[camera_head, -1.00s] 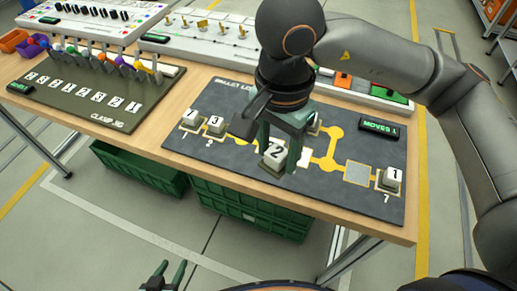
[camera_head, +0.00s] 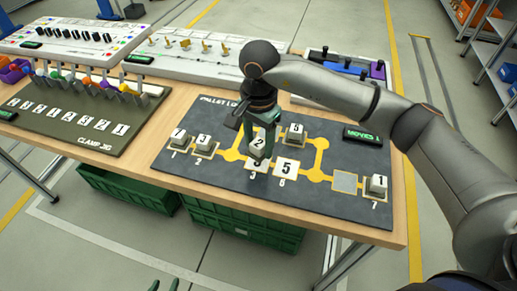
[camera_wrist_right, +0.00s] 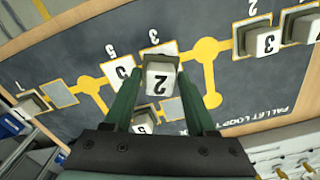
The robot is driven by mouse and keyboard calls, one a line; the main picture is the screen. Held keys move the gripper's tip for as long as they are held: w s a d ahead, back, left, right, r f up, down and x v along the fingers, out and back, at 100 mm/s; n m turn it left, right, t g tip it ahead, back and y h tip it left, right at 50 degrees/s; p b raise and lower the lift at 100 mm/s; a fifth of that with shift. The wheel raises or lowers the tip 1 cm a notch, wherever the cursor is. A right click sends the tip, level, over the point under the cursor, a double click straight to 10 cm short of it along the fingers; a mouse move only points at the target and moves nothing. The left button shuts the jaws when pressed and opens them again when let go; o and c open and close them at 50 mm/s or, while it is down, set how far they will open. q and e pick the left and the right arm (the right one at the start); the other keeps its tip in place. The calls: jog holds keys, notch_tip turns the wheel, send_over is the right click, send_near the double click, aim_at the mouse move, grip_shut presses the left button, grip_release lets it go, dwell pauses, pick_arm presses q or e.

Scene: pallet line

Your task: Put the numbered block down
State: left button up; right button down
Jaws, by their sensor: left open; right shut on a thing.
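My right gripper (camera_head: 260,144) is shut on the white block numbered 2 (camera_head: 258,147). It holds the block above the dark pallet-loop board (camera_head: 225,188), left of a white square marked 5 (camera_head: 287,167). In the right wrist view the 2 block (camera_wrist_right: 160,80) sits between the fingertips, its number upside down. I cannot tell whether its underside touches the board. My left gripper (camera_head: 165,286) is open and empty at the bottom edge, mostly cut off.
An empty grey pad (camera_head: 345,182) lies left of block 1. A display (camera_head: 362,135) reads MOVES 1. The clamp jig (camera_head: 80,125) is at the left, and control panels line the back. Green crates (camera_head: 245,228) stand under the table.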

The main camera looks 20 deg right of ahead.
aim_at(259, 152)
jog(key=shift+w+f, duration=0.15)
jog(key=shift+f, duration=0.1)
jog(key=shift+w+f+p, duration=0.1)
jog(key=shift+f+p, duration=0.25)
jog(key=shift+f, duration=1.3)
jog(key=shift+f, duration=0.15)
jog(key=shift+c, duration=1)
grip_release()
notch_tip(259, 152, up, 12)
jog(key=shift+r+b, duration=0.2)
jog(key=shift+b, duration=0.3)
